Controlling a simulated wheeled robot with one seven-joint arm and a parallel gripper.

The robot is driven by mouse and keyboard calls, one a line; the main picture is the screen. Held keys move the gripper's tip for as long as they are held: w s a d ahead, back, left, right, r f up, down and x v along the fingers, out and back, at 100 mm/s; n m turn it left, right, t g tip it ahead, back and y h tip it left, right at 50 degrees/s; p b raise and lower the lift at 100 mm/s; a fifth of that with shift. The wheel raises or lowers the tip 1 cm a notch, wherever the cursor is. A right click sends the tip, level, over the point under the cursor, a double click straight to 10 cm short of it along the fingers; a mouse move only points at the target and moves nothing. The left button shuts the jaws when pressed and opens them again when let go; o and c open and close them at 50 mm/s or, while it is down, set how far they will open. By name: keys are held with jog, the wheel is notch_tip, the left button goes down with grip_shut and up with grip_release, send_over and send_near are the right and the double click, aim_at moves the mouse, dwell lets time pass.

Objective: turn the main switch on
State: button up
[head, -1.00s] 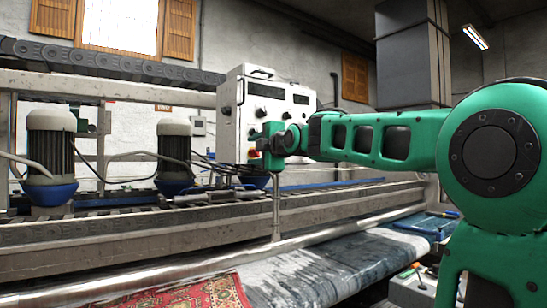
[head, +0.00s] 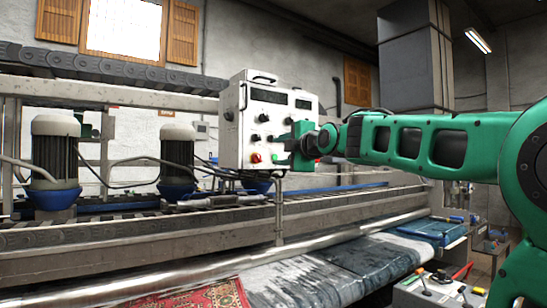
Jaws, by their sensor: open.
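The white control box (head: 252,110) stands on a post in front of the machine, in the middle of the head view. Its front carries dark displays, several black knobs (head: 256,138), a red-orange button (head: 256,158) and a green button (head: 274,157). I cannot tell which control is the main switch. My gripper (head: 288,146) is at the right side of the box's front, beside the lower controls. It hides part of the panel there. Its jaws are open, and I see nothing between them. I cannot tell whether it touches the panel.
The scrubber's long metal frame (head: 150,226) runs across the view, with motors (head: 55,160) on the left. A wet rug (head: 320,270) lies in front.

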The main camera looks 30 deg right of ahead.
jog(key=s, duration=0.6)
jog(key=shift+s+r, duration=0.3)
jog(key=shift+r, duration=0.1)
jog(key=shift+d, duration=0.1)
dwell(0.4)
jog(key=s+a, duration=0.1)
jog(key=s, duration=0.9)
jog(key=shift+s+r, duration=0.25)
jog(key=shift+s, duration=0.05)
dwell(0.4)
